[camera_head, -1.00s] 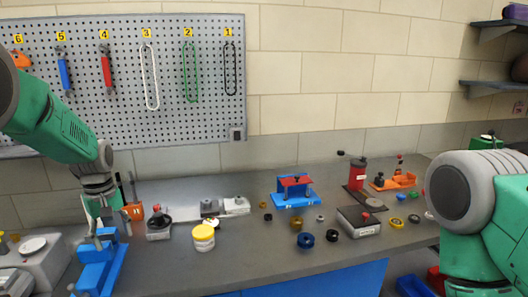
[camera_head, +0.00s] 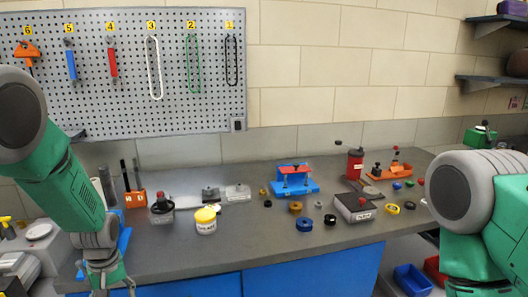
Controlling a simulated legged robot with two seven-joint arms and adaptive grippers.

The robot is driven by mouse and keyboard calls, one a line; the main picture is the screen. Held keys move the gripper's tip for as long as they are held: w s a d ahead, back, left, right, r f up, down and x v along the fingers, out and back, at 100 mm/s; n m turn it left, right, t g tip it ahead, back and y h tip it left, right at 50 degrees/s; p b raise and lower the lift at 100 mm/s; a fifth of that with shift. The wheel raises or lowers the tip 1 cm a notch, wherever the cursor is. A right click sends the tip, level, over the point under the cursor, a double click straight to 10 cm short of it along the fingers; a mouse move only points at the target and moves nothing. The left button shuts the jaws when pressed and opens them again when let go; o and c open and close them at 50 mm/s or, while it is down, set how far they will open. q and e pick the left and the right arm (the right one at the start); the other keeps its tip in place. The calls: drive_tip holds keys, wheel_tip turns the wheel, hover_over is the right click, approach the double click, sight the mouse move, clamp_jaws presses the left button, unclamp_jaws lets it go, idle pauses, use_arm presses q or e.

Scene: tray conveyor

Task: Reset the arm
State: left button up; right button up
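My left arm (camera_head: 60,170), green and grey, comes in from the left and points down. My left gripper (camera_head: 110,283) is at the bottom left, in front of the workbench's left end. Its fingertips run to the bottom edge of the picture, so its opening is unclear. No held thing shows. A blue fixture (camera_head: 124,240) is partly hidden behind this arm. My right arm (camera_head: 466,200) fills the right edge, bent at a large grey joint. Its gripper is out of view.
The grey workbench (camera_head: 255,245) holds a yellow-lidded jar (camera_head: 206,226), a blue-and-red fixture (camera_head: 294,182), an orange tool holder (camera_head: 135,199) and several small rings. A pegboard (camera_head: 200,110) hangs behind. The bench's front middle is clear.

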use_arm(q)
drive_tip(key=s+d+f+m+b, duration=0.3)
drive_tip(key=s+f+b, duration=0.1)
drive_tip(key=s+f, duration=1.05)
drive_tip(key=s+d+f+m+b, duration=0.2)
drive_tip(key=s, duration=0.6)
drive_tip(key=s+d+f+m+b, duration=0.2)
drive_tip(key=s+f+m, duration=0.1)
drive_tip(key=s, duration=0.6)
drive_tip(key=shift+s+d+f+h, duration=0.2)
drive_tip(key=shift+d+h, duration=0.2)
